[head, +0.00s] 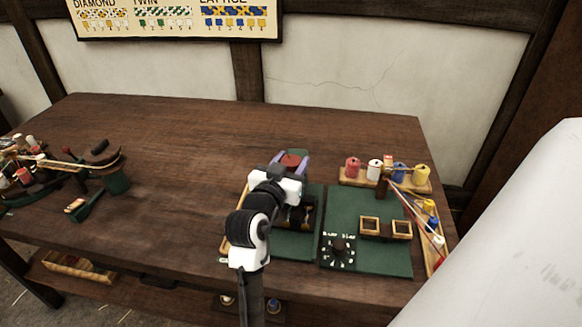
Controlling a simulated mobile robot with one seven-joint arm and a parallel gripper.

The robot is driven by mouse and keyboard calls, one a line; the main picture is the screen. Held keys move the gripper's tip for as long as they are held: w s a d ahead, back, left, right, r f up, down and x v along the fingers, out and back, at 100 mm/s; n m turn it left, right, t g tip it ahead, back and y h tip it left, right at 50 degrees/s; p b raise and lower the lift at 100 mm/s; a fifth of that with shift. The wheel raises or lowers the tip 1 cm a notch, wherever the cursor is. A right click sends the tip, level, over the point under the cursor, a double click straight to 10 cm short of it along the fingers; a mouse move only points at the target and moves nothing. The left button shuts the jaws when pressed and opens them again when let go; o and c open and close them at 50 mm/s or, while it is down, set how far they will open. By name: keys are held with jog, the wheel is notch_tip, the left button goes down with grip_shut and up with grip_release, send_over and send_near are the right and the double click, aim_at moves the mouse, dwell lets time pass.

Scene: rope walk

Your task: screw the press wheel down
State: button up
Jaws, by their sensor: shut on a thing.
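A bit of green shows just behind the wheel. My wrist and arm hide most of what is under and in front of the wheel, so I cannot tell how far down it sits.
A wooden rack of thread spools (387,176) stands behind. The bench's middle left is clear.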

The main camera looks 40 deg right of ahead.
jog(key=shift+m+g+h, duration=0.3)
jog(key=shift+g, duration=0.2)
jog(key=o, duration=1)
jog(key=shift+v, duration=7)
jog(key=shift+d, duration=0.1)
